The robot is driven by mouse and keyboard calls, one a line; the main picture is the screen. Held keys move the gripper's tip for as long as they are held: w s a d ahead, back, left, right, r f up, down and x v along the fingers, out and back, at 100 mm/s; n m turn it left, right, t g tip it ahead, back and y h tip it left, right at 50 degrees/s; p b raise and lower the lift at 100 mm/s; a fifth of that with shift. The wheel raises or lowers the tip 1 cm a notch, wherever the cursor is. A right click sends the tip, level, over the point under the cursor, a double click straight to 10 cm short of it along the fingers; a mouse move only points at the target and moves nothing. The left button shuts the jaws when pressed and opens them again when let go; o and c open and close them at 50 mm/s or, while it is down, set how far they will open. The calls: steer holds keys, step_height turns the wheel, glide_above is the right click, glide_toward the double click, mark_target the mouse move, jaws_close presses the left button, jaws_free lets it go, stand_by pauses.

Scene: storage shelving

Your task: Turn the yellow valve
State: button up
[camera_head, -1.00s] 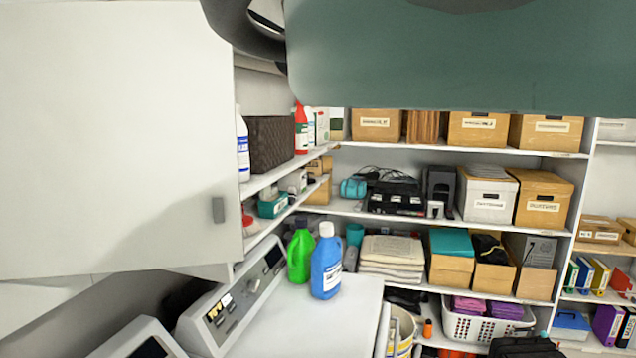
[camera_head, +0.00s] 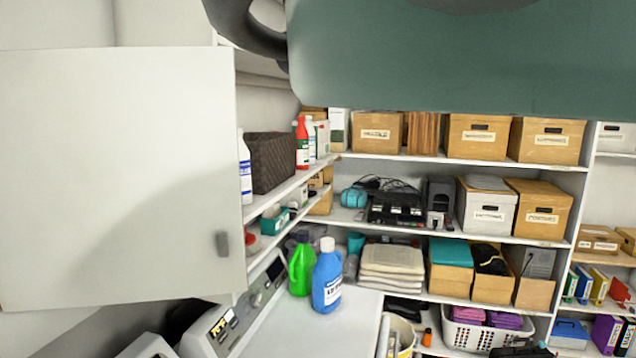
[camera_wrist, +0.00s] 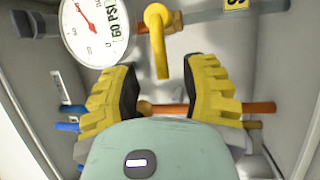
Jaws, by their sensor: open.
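In the wrist view, the yellow valve (camera_wrist: 158,44) sits on a grey horizontal pipe at the top. Its lever hangs down. My gripper (camera_wrist: 162,76) is open, with one ridged yellow finger on each side of the lever's lower end in the picture. The fingers show a gap to the lever on both sides. How far the fingertips reach in depth towards it I cannot tell. Neither the valve nor the gripper shows in the head view.
A pressure gauge (camera_wrist: 94,30) sits just left of the valve, and a copper pipe (camera_wrist: 258,107) runs behind the fingers. The cabinet's side walls are close. In the head view, a white cabinet door (camera_head: 115,170) stands at left, with blue (camera_head: 327,278) and green (camera_head: 301,270) bottles lower down.

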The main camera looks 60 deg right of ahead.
steer(key=shift+p+x, duration=0.4)
steer(key=shift+x, duration=1.65)
jaws_close()
